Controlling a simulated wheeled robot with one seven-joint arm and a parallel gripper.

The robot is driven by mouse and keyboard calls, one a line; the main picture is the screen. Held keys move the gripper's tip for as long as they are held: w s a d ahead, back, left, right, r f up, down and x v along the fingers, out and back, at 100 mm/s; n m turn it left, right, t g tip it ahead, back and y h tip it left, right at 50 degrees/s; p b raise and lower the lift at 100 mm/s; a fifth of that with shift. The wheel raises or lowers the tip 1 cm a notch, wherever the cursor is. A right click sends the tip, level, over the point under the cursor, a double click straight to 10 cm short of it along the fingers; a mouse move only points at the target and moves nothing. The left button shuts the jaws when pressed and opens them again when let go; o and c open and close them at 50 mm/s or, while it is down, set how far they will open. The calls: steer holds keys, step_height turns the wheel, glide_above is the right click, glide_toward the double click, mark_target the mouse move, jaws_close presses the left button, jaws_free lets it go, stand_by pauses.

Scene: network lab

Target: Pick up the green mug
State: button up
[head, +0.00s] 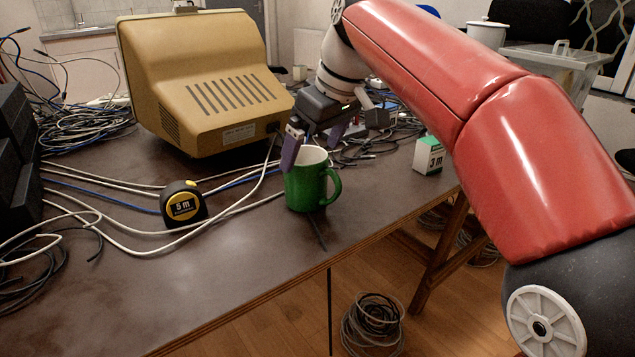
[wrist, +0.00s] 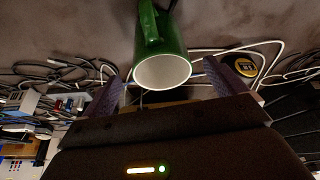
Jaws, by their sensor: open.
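The green mug (head: 306,188) stands upright near the front edge of the brown table (head: 240,240), its handle to the right in the head view. Its inside is white. In the wrist view the mug (wrist: 165,45) is at the top middle, with its white mouth towards me. My gripper (head: 312,140) is open, just behind and above the mug's rim in the head view. In the wrist view my two purple fingers lie to the left and right of the mug's mouth, with nothing gripped. I cannot tell whether either finger touches the mug.
A yellow tape measure (head: 183,205) and white and blue cables lie left of the mug. A beige monitor (head: 200,80) stands behind. A small green-and-white box (head: 428,155) is to the right. The table's front edge is close to the mug.

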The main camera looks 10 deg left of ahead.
mark_target(305, 170)
steer(key=b+x, duration=0.1)
steer(key=x, duration=0.5)
steer(key=shift+s, duration=0.1)
steer(key=c, duration=1.2)
steer(key=shift+c, duration=0.3)
steer(key=shift+r, duration=0.15)
